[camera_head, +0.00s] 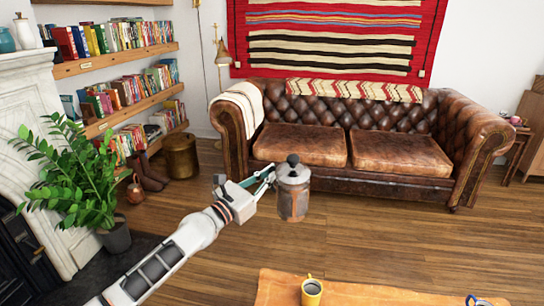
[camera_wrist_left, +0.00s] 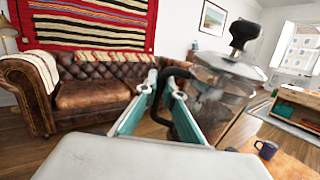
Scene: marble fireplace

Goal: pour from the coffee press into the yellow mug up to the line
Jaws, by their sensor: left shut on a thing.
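The coffee press (camera_head: 293,200) is a glass and metal cylinder with a silver lid and black knob. My left gripper (camera_head: 268,178) is shut on its black handle and holds it upright, in the air beyond the table. In the left wrist view the press (camera_wrist_left: 225,80) is at the right of my left gripper (camera_wrist_left: 164,92), with the handle between the fingers. The yellow mug (camera_head: 311,292) stands on the table at the bottom of the head view, nearer than the press and apart from it. Dark liquid shows in the mug; its line cannot be made out. My right gripper is not in view.
A leather sofa (camera_head: 350,150) stands behind. A plant (camera_head: 75,175) is at left.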

